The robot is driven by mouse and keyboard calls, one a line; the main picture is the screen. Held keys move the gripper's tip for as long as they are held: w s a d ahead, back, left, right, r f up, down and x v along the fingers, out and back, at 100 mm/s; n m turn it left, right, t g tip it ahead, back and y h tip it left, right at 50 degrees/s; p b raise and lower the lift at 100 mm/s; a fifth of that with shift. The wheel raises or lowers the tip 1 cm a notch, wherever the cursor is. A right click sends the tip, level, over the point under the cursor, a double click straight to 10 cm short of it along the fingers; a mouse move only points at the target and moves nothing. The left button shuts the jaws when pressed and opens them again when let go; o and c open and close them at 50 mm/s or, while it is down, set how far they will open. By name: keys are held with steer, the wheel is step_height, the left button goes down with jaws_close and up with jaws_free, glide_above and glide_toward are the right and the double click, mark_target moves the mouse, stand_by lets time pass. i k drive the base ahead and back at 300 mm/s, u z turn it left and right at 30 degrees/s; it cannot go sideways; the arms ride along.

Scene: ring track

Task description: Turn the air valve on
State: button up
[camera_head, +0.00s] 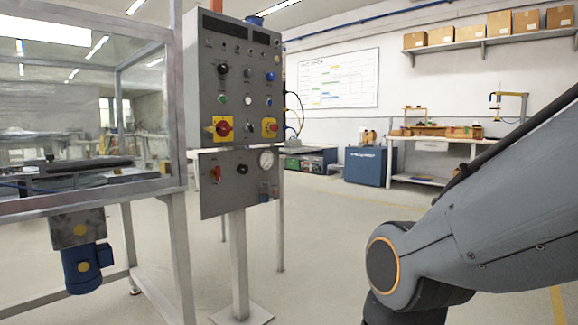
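A grey control box (236,75) stands on a post at the left centre, with several knobs, buttons and lights. Below it hangs a smaller grey panel (226,190). This panel has a small red handle (216,174), a dark knob (242,169) and a round white pressure gauge (266,159). The red handle may be the air valve; no label is readable, and its exact setting is too small to tell. My arm fills the right side, well apart from the panel. My gripper is out of view.
A glass-walled machine frame (130,190) with a blue motor (86,268) stands at the left, close to the panel. The post's base plate (243,315) is on the floor. A blue cabinet (366,166) and a workbench (430,180) are farther back. The floor between is clear.

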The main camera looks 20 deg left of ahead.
mark_target(218, 172)
steer(key=i, duration=0.65)
steer(key=u, duration=0.6)
steer(key=i, duration=0.5)
steer(key=u, duration=0.4)
